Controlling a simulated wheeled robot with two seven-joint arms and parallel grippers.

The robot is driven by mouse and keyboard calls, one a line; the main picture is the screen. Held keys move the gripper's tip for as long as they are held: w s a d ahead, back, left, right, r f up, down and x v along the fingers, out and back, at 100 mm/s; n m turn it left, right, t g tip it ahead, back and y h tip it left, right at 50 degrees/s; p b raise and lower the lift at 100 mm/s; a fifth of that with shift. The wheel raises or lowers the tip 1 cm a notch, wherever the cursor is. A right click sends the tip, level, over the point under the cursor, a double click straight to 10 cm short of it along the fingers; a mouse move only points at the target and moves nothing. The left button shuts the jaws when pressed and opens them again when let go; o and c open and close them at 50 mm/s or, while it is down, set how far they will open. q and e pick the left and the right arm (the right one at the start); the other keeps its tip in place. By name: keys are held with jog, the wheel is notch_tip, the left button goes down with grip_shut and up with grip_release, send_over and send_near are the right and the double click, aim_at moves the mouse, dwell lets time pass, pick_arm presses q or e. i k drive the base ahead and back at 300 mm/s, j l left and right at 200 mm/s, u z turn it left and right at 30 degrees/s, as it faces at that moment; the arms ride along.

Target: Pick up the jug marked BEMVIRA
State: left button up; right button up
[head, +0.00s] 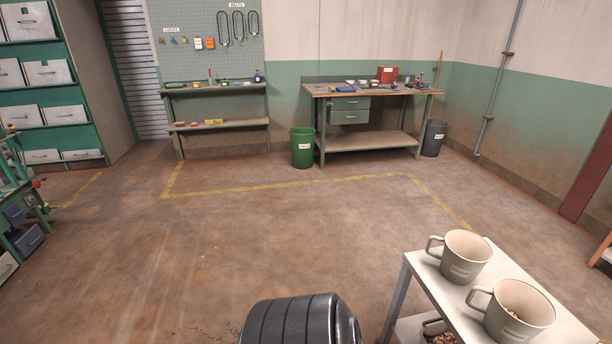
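Two pale beige jugs with handles on their left stand upright on a grey side table (415,268) at the lower right of the head view. The farther jug (460,258) looks empty inside and has a small raised marking on its side, too small to read. The nearer jug (518,312) holds some brownish pieces; no name on it is readable. I cannot tell which jug is marked BEMVIRA. Neither of my grippers shows in the head view.
A lower shelf of the table holds brown pieces (436,334). Open floor (250,240) with yellow lines lies ahead. A workbench (370,91), a green bin (303,148) and a dark bin (433,138) stand at the back. Drawer shelving (40,98) stands left.

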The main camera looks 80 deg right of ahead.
aim_at(537, 312)
jog(key=z, duration=0.5)
jog(key=j+z, duration=0.1)
jog(key=z, duration=0.4)
jog(key=k+z, duration=0.1)
jog(key=z, duration=0.4)
jog(key=j+z, duration=0.1)
jog(key=z, duration=0.9)
jog(key=k+z, duration=0.1)
jog(key=z, duration=0.85)
jog(key=k+l+z, duration=0.1)
jog(key=z, duration=0.15)
jog(key=k+l+z, duration=0.1)
jog(key=z, duration=0.15)
